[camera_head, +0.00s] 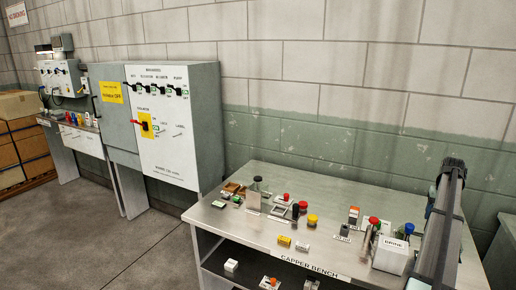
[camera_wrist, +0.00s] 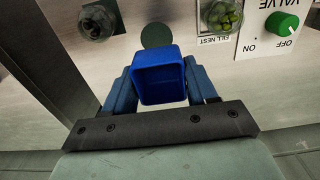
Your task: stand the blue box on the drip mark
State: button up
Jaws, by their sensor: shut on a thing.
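The blue box (camera_wrist: 158,98) is a small open-topped box with an empty inside. It is between the two blue fingers of my gripper (camera_wrist: 160,78) in the wrist view, and the gripper is shut on it. A dark green round spot (camera_wrist: 155,35), which looks like the drip mark, lies on the metal surface just beyond the box's far edge in the picture. No object stands on the visible spot. The gap between the box's underside and the surface is hidden. I cannot make out the box or the spot in the head view.
In the wrist view, a clear round vessel (camera_wrist: 97,22) is left of the spot. A vessel with green contents (camera_wrist: 222,17) at the fill nest and a valve panel (camera_wrist: 268,32) with a green knob are right. The head view shows the cluttered capper bench (camera_head: 250,228) and control cabinets (camera_head: 172,115).

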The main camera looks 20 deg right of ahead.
jog(key=w+a+r+n, duration=0.15)
jog(key=w+a, duration=0.45)
jog(key=a, duration=0.6)
jog(key=w+a+r, duration=0.2)
jog(key=w+a, duration=0.4)
jog(key=a, duration=0.6)
jog(key=w+a+r+n, duration=0.1)
jog(key=w+a+r, duration=0.1)
jog(key=w+a, duration=0.75)
jog(key=s+a+r+n, duration=0.2)
jog(key=s+a, duration=0.1)
jog(key=a, duration=1.7)
jog(key=s+a+r+n, duration=0.1)
jog(key=s+a, duration=0.1)
jog(key=a, duration=1.8)
jog(key=m, duration=0.6)
send_over(334, 221)
notch_tip(334, 221, down, 9)
jog(key=shift+n, duration=0.25)
jog(key=shift+d+f, duration=0.1)
jog(key=shift+f, duration=4.65)
jog(key=shift+f, duration=0.1)
